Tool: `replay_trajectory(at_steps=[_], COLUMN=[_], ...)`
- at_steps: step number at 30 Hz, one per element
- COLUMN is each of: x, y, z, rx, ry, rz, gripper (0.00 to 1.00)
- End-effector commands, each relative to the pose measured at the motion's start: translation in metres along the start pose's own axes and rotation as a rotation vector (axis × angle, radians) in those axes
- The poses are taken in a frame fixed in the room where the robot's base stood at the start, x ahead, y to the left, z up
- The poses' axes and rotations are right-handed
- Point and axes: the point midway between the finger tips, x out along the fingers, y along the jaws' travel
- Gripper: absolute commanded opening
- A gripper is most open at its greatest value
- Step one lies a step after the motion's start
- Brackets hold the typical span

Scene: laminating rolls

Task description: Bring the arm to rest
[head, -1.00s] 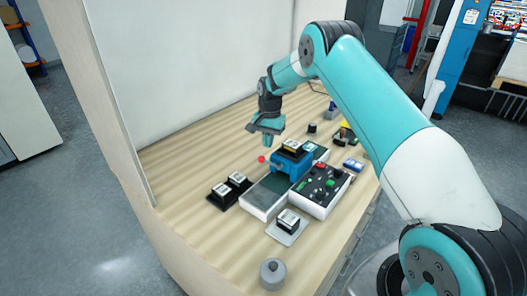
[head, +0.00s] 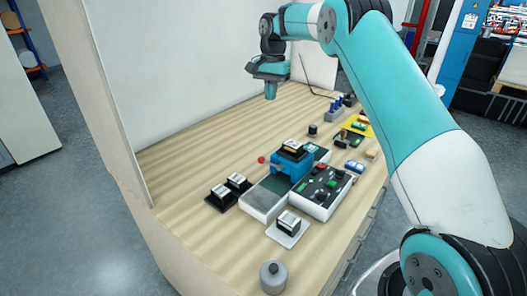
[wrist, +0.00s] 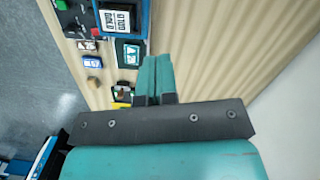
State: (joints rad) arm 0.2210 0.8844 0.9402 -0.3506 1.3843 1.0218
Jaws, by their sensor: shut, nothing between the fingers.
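My gripper (head: 270,91) hangs in the air above the back part of the wooden bench (head: 180,165), fingers pointing down, near the white back panel. In the wrist view its teal fingers (wrist: 153,78) are pressed together with nothing between them. The arm reaches in from the right, its upper links raised over the bench. No object touches the gripper.
Below are a blue laminating machine (head: 288,163) with a red knob, a control box (head: 322,190) with buttons, black blocks (head: 222,196), a white plate (head: 286,232) bearing a block, and a grey weight (head: 273,275). The bench's left side is clear.

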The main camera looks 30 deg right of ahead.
Motion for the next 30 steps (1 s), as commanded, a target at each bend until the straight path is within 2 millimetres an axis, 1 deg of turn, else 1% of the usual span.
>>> replay_trajectory(at_steps=[1, 4, 20, 23, 26, 29, 30], x=[-0.008, -0.013, -0.013, -0.015, -0.022, -0.032, -0.036], y=[0.000, 0.000, 0.000, -0.001, -0.007, -0.011, -0.011], z=[0.000, 0.000, 0.000, 0.005, 0.028, 0.074, 0.098], rx=[0.000, 0.000, 0.000, -0.017, -0.097, -0.254, -0.334], ry=[0.000, 0.001, 0.000, 0.000, 0.000, -0.003, -0.003], rz=[0.001, 0.000, 0.001, -0.002, -0.016, -0.043, -0.058], gripper=[0.00, 0.00, 0.00, 0.00, 0.00, 0.00, 0.00])
